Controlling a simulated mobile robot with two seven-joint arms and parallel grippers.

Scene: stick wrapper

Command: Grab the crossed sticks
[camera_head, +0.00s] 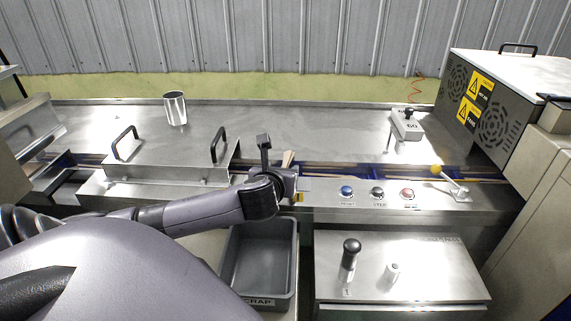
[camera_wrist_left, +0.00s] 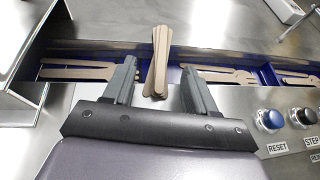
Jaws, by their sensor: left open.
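The crossed sticks (camera_wrist_left: 160,50) are a small bundle of pale wooden sticks in the left wrist view. They stick up at an angle across the blue channel, and their lower ends come down between my fingers. My left gripper (camera_wrist_left: 158,72) is open, with one grey finger on each side of the bundle. I cannot tell whether either finger touches it. In the head view my left gripper (camera_head: 279,166) reaches over the channel, and only a bit of the sticks (camera_head: 288,158) shows beside it. My right gripper is in neither view.
Other sticks (camera_wrist_left: 78,70) lie flat in the blue channel (camera_wrist_left: 262,76) on both sides. A handled metal cover (camera_head: 170,155) stands left of my gripper. The RESET (camera_head: 347,190) and STEP buttons are to the right. A grey scrap bin (camera_head: 290,262) sits below.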

